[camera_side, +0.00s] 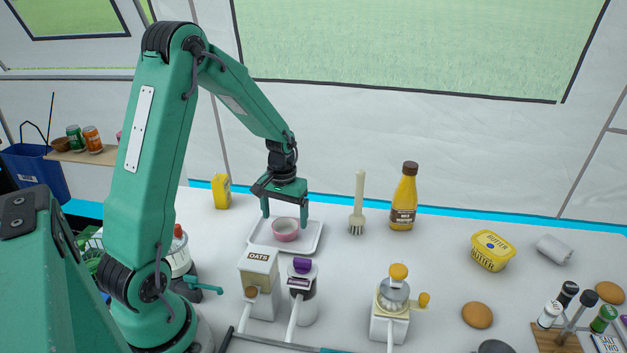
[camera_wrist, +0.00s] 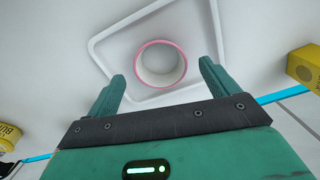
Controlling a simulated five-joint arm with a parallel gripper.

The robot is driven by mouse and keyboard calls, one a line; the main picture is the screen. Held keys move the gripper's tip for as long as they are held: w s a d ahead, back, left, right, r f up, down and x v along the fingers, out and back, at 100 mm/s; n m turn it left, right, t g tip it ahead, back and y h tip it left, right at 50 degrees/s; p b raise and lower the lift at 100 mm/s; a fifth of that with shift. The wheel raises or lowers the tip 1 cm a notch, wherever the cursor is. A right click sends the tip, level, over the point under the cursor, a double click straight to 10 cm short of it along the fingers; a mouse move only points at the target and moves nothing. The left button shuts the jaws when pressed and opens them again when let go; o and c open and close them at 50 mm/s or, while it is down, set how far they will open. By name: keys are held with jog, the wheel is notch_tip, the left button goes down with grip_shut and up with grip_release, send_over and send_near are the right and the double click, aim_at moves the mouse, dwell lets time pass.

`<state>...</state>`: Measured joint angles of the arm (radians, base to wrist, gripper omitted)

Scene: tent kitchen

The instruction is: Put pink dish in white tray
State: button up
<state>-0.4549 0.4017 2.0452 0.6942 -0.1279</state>
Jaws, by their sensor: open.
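The pink dish (camera_side: 286,229) is a small round bowl with a white inside. It sits upright in the white tray (camera_side: 313,246), and in the wrist view the dish (camera_wrist: 161,82) rests inside the rim of the tray (camera_wrist: 97,42). My gripper (camera_side: 285,220) is open just above the dish, its two fingers apart on either side of it. In the wrist view the gripper (camera_wrist: 163,72) is empty, with clear gaps between both fingers and the dish.
An oats dispenser (camera_side: 259,281) and a purple-topped jar (camera_side: 302,292) stand in front of the tray. A brush (camera_side: 358,205) and a mustard bottle (camera_side: 403,198) stand to its right. A yellow container (camera_side: 221,191) is behind left.

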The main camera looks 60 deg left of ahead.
notch_tip(320, 180, up, 10)
dwell(0.5)
jog(key=shift+d, duration=0.1)
dwell(0.4)
jog(key=s+d+r+m+t, duration=0.2)
jog(key=s+d+r, duration=0.3)
jog(key=d, duration=0.3)
jog(key=s+d+r+m+t, duration=0.3)
jog(key=s+d+r+m, duration=0.1)
jog(key=s+d, duration=0.4)
jog(key=shift+s+d+r+m+t, duration=0.3)
jog(key=shift+d+r, duration=0.25)
jog(key=shift+d, duration=0.15)
